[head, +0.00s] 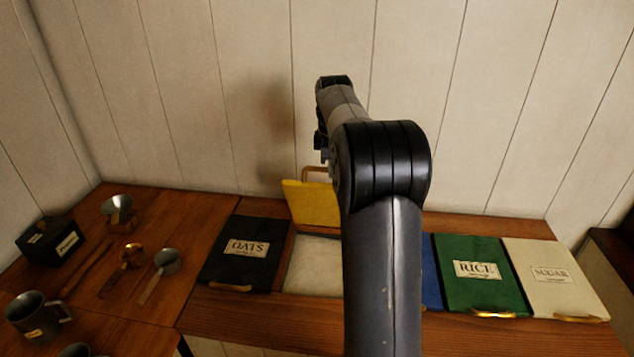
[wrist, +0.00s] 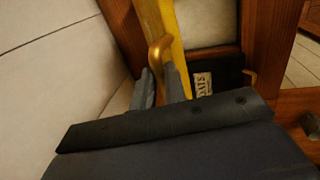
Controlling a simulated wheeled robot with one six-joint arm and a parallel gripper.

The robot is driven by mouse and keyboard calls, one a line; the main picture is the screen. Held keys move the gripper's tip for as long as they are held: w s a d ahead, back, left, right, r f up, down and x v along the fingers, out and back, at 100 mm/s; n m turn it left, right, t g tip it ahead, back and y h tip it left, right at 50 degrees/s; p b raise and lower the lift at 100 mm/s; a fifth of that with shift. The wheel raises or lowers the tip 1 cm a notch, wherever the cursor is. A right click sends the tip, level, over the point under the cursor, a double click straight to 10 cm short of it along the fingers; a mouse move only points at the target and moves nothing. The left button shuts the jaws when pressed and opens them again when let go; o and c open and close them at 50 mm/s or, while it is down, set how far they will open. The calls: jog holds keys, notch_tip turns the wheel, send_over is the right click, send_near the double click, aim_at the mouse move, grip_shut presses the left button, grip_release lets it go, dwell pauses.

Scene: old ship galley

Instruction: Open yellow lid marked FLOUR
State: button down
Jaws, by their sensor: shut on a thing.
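The yellow lid (head: 310,203) stands raised, roughly upright, at the back of its bin in the head view. Its front, any marking on it and its right part are hidden or not readable. Pale contents show in the open bin (head: 314,265) below it. In the wrist view the yellow lid (wrist: 172,40) is seen nearly edge-on, with its brass handle (wrist: 157,52) between the fingers of my gripper (wrist: 160,78). My gripper is shut on this handle.
A black OATS lid (head: 245,253) lies shut on the left. A partly hidden blue lid (head: 431,272), a green RICE lid (head: 478,272) and a cream SUGAR lid (head: 553,275) lie shut on the right. Scoops, a mug (head: 38,316) and a black box (head: 50,240) stand left. The panelled wall is close behind.

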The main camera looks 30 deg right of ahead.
jog(key=w+d, duration=0.5)
jog(key=w, duration=0.2)
jog(key=shift+w+d+r, duration=0.15)
jog(key=shift+w+r, duration=0.15)
jog(key=shift+r, duration=0.05)
jog(key=shift+w, duration=0.15)
dwell(0.5)
jog(key=c, duration=1.9)
grip_release()
jog(key=shift+o, duration=1.4)
jog(key=shift+w+d, duration=0.25)
jog(key=shift+o, duration=0.8)
jog(key=shift+a+r, duration=0.15)
jog(key=shift+r, duration=0.05)
jog(key=shift+s+r, duration=0.1)
jog(key=shift+s, duration=0.05)
jog(key=shift+s+a, duration=0.1)
